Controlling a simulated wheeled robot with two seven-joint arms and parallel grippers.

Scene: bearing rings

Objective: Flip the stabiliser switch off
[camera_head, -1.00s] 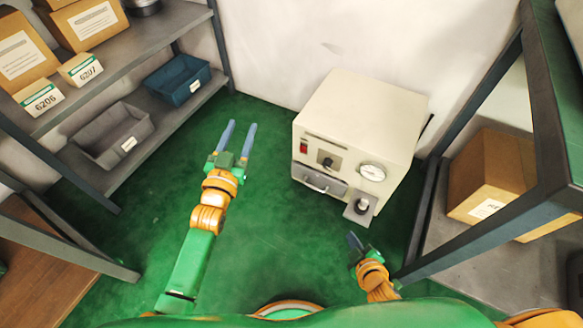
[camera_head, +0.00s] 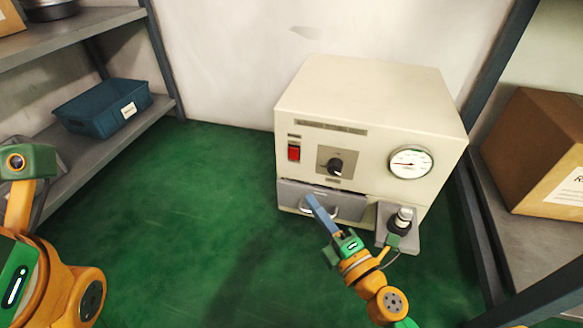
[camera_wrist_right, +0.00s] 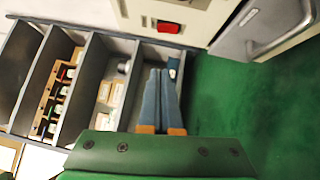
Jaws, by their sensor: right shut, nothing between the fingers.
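The stabiliser switch is most likely the red rocker (camera_head: 293,152) at the upper left of the front of a cream machine (camera_head: 365,90). The same red switch (camera_wrist_right: 167,26) shows at the top of the right wrist view. Its exact rocker position is too small to tell. My right gripper (camera_head: 312,200) is shut and empty, its blue fingers in front of the grey drawer, below and slightly right of the switch. The closed fingers (camera_wrist_right: 161,82) also show in the right wrist view, apart from the switch. My left arm is at the left edge; its fingers do not show.
The machine also has a black knob (camera_head: 335,167), a round gauge (camera_head: 410,163), a grey drawer (camera_head: 345,203) and a small bracket with a fitting (camera_head: 403,220). Shelving with a blue bin (camera_head: 100,108) stands left. A cardboard box (camera_head: 535,150) sits right. Green floor is clear left of the machine.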

